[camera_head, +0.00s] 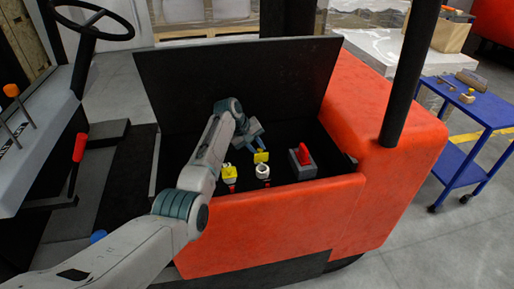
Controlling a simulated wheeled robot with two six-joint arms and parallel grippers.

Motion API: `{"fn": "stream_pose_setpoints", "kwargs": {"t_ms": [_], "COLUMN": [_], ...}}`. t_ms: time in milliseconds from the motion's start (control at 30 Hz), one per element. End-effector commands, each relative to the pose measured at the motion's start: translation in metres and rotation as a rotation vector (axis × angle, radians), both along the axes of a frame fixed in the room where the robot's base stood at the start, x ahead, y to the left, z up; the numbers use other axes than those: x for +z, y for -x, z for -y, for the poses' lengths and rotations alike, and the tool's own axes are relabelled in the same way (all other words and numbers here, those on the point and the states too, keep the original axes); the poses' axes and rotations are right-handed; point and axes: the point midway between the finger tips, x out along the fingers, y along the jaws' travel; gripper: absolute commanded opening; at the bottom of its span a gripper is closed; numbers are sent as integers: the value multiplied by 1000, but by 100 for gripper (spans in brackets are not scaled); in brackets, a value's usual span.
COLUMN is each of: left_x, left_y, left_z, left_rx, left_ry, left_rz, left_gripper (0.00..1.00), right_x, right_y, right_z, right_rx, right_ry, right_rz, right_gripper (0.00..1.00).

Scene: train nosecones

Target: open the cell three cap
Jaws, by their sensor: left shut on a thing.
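The battery compartment (300,185) of the red truck stands open, with its dark lid (240,75) raised behind it. Inside it, a yellow cap (261,156) stands tilted up just behind a round white cell opening (263,172). My left gripper (259,147) reaches in from above and is shut on this raised cap; its fingertips are small and partly hard to see. Another yellow cap (229,173) sits to the left, close to my forearm, and looks closed. No cell numbers can be read. My arm may hide other caps. My right gripper is not in view.
A grey connector with a red handle (302,155) stands right of the caps. The compartment's red front wall (270,225) and a black post (408,75) bound the space. A steering wheel (92,20) is at left, a blue cart (470,105) at right.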

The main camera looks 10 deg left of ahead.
Motion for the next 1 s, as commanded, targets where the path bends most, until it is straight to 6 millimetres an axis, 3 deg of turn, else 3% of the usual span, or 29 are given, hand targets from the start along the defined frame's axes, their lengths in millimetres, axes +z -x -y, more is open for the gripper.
{"fn": "stream_pose_setpoints", "kwargs": {"t_ms": [400, 433, 533, 867, 1000], "left_x": [0, 0, 0, 2, 13], "left_y": [-1, -1, -1, -1, 1], "left_z": [-1, -1, -1, -2, -8], "left_rx": [2, 2, 1, 1, 2], "left_ry": [8, 8, 8, 8, 8], "left_rz": [-22, -22, -22, -21, -19], "left_gripper": [0, 23, 42, 43, 43], "right_x": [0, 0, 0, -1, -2], "right_y": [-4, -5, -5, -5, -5], "right_z": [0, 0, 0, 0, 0], "right_rx": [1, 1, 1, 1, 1], "right_ry": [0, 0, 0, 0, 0], "right_rz": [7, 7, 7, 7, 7], "right_gripper": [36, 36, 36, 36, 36]}}
